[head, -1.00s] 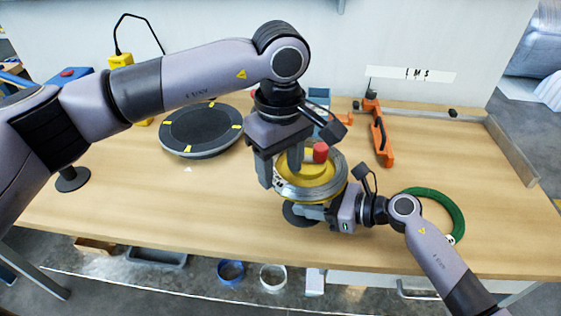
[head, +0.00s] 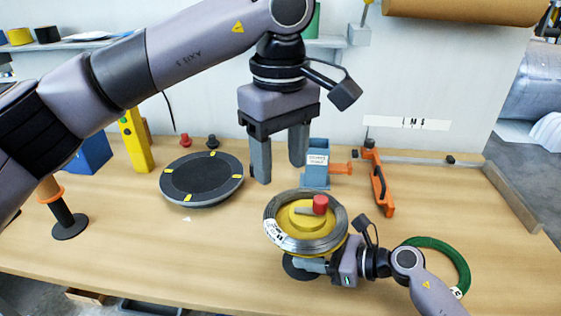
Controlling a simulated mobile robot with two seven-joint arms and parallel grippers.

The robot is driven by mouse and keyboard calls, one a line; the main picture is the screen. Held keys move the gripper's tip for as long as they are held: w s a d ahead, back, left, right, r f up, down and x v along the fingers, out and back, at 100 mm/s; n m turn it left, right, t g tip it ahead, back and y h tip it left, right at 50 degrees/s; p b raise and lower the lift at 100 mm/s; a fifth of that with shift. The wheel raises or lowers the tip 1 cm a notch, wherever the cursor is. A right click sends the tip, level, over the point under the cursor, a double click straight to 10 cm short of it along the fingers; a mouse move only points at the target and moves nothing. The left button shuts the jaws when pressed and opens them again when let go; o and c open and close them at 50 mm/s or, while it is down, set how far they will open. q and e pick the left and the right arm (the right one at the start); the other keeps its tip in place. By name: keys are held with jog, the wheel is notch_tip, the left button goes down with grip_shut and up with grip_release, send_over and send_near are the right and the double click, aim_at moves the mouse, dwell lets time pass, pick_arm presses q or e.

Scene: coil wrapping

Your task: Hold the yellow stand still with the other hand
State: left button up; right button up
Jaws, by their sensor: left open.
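The yellow stand (head: 300,216) is on the table near the middle of the head view, with a grey wire coil (head: 275,231) around its top and a red knob (head: 320,204) above. Its dark round base shows partly below. My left gripper (head: 280,173) is open and empty, with its fingers pointing down, above and behind the coil and apart from it. My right gripper (head: 312,265) is low at the front of the stand, its fingers reaching left under the coil to the stand's lower part. The coil and stand hide the fingertips, so I cannot tell their grip.
A black turntable (head: 201,178) with yellow marks stands to the left. A blue dispenser (head: 316,173) and an orange tool (head: 379,190) are behind the stand. A green ring (head: 455,262) lies to the right. The front left of the table is clear.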

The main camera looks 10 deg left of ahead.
jog(key=shift+r, duration=0.1)
jog(key=o, duration=0.9)
